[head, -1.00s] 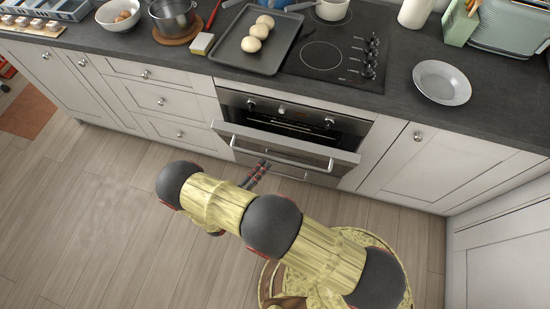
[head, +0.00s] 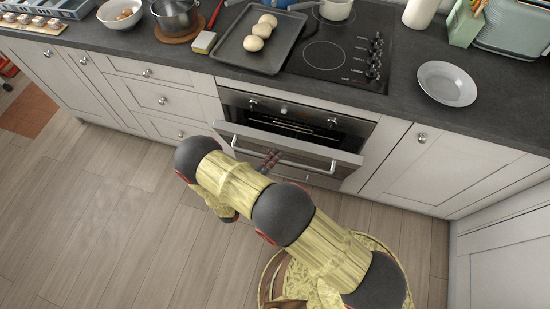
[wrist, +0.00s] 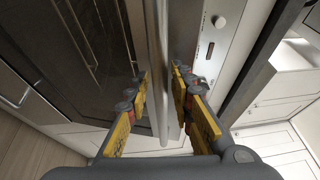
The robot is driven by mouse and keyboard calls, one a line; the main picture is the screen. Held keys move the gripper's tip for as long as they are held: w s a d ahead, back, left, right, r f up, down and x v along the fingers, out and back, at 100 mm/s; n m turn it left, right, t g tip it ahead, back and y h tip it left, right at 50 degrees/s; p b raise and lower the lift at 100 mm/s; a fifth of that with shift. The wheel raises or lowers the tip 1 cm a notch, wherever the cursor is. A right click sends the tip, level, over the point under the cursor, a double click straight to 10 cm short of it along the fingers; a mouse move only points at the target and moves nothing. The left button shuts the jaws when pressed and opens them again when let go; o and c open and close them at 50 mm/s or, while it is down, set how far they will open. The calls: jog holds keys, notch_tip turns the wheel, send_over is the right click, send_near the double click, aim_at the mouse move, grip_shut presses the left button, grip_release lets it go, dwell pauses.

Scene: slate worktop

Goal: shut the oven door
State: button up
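The oven door (head: 300,152) hangs partly open below the hob, tilted outward at its top, with a dark gap to the oven (head: 290,128) behind it. A long metal handle (head: 310,167) runs along its front. My gripper (head: 270,160) is at the middle of the door, by the handle. In the wrist view, my gripper (wrist: 160,75) has its two yellow-sided fingers apart. The handle bar (wrist: 157,40) runs between them, with small gaps visible on both sides. Whether a fingertip touches the door is unclear.
A baking tray (head: 228,50) with dough balls and a white plate (head: 446,82) are on the dark worktop (head: 420,110). Oven knobs (head: 332,121) sit above the door. Closed cabinets flank the oven. The wooden floor (head: 100,220) on the left is clear.

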grip_shut()
dwell(0.6)
